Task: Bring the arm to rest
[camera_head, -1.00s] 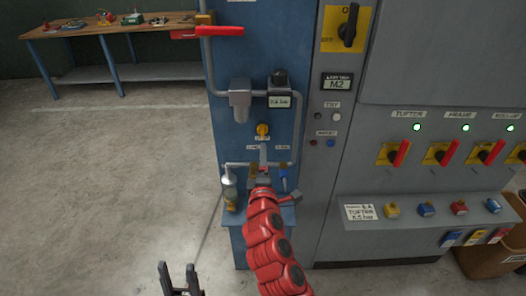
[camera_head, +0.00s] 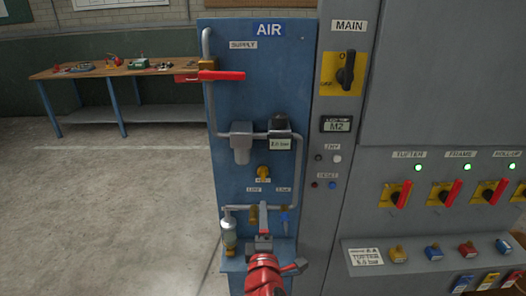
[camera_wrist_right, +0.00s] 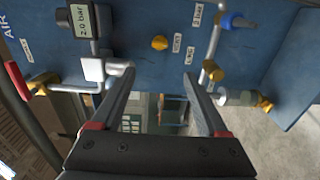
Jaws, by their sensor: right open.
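My right arm (camera_head: 265,276) is red and comes up from the bottom edge in the head view. Its gripper (camera_head: 263,236) is in front of the lower part of the blue air panel (camera_head: 228,103). In the right wrist view the two fingers of this gripper (camera_wrist_right: 158,72) are well apart with nothing between them. Past the fingers are the panel and its yellow knob (camera_wrist_right: 159,42). I cannot tell the exact gap to the panel. My left gripper is not in view.
A red supply handle (camera_head: 222,77), a gauge (camera_head: 280,144) and grey pipes are on the panel. A grey cabinet (camera_head: 430,85) with red-handled switches (camera_head: 400,193) stands to the right. A workbench (camera_head: 130,72) is at the back left. The floor (camera_head: 130,215) to the left is clear.

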